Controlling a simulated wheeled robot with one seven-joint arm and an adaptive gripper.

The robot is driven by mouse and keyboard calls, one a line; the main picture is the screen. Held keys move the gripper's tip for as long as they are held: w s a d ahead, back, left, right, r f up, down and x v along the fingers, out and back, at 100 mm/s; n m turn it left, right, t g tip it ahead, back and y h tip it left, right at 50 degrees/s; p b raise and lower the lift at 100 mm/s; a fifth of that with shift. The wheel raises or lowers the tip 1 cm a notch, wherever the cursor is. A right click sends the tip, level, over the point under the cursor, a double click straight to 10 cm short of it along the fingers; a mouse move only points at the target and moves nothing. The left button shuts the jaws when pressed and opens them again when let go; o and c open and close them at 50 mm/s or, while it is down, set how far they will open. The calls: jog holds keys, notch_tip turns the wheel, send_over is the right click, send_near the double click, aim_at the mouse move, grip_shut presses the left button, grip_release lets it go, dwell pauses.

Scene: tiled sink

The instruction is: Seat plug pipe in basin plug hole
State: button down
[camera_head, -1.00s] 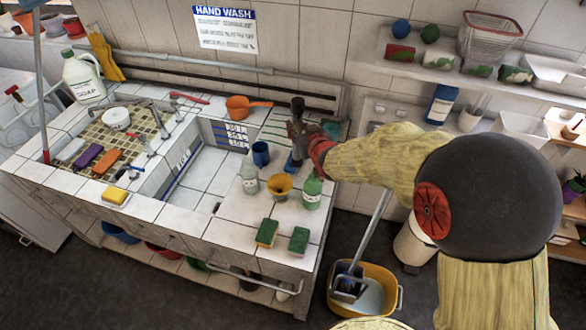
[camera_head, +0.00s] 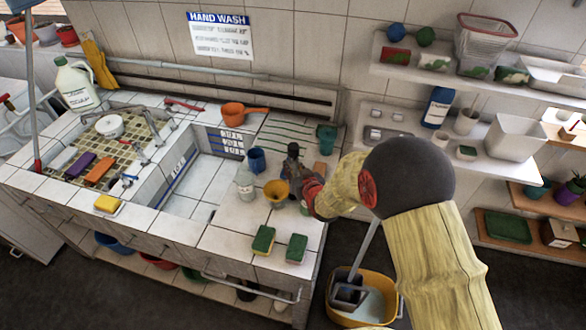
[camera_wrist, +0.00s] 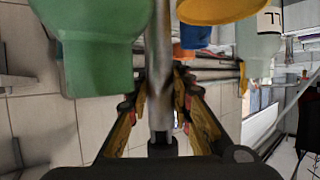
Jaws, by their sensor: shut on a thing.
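My gripper (camera_wrist: 159,98) is shut on a grey metal pipe (camera_wrist: 158,65), which stands lengthwise between its fingers in the wrist view. In the head view my gripper (camera_head: 293,165) is above the right-hand counter, by the yellow funnel-like cup (camera_head: 276,191); the pipe is hard to make out there. The tiled basin (camera_head: 197,187) lies to the left of my gripper. A mosaic-floored basin (camera_head: 86,143) is farther left. I cannot make out a plug hole in either basin.
A green bottle (camera_wrist: 100,55) is close beside the pipe. A clear bottle (camera_head: 244,184) and blue cup (camera_head: 257,160) stand along the basin's right side. Two green sponges (camera_head: 263,240) lie at the counter's front. An orange dipper (camera_head: 240,113) lies behind.

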jog(key=shift+r, duration=0.1)
jog(key=c, duration=2)
grip_release()
jog(key=shift+f, duration=0.2)
jog(key=o, duration=0.4)
jog(key=shift+c, duration=0.2)
jog(key=shift+o, duration=0.3)
jog(key=shift+r, duration=0.1)
